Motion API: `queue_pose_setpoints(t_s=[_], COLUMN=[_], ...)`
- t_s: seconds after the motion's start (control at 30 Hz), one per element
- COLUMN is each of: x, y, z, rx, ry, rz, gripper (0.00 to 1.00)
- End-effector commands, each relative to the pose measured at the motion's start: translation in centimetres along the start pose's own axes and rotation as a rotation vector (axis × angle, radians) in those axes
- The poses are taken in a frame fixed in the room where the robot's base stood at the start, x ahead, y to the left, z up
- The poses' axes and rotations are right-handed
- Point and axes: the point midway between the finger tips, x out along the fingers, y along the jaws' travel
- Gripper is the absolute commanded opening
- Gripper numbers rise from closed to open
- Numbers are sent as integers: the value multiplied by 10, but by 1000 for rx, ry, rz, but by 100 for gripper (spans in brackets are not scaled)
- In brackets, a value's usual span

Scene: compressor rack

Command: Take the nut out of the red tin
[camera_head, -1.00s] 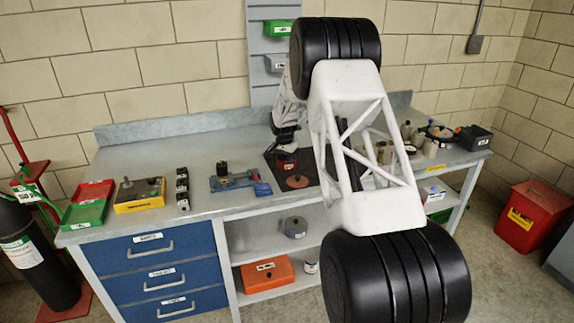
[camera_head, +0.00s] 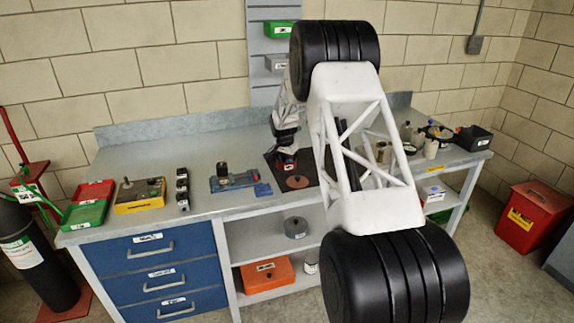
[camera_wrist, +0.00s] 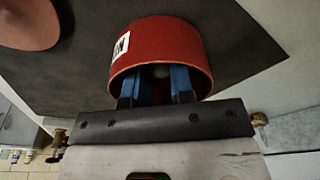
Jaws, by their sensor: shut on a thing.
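The red tin (camera_wrist: 172,42) stands on a dark mat in the wrist view, its open mouth facing my gripper and a white label on its side. It also shows small in the head view (camera_head: 287,168), partly behind my gripper. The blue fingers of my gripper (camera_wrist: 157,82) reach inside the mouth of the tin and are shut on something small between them. A pale rounded bit shows between the fingers, deep in the tin; I cannot make out its shape. The nut itself is not clearly visible.
A reddish-brown round disc (camera_head: 297,182) lies on the dark mat (camera_head: 318,177) beside the tin. A blue fixture (camera_head: 232,181) stands to the left on the bench. Bottles and a black bin (camera_head: 473,139) stand at the right end. My arm hides part of the bench.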

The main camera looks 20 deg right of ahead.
Motion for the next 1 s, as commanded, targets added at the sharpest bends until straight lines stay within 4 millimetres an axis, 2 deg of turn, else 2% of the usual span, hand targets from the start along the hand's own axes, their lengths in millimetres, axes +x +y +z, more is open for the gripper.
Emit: queue_pose_setpoints(t_s=[0.2, 0.37, 0.8, 1.0], x=[-2, -11, -72, -92], y=[0, 0, 0, 0], z=[0, -2, -11, -14], rx=[0, 0, 0, 0], ry=[0, 1, 2, 1], rz=[0, -1, -1, 0], gripper=[0, 0, 0, 0])
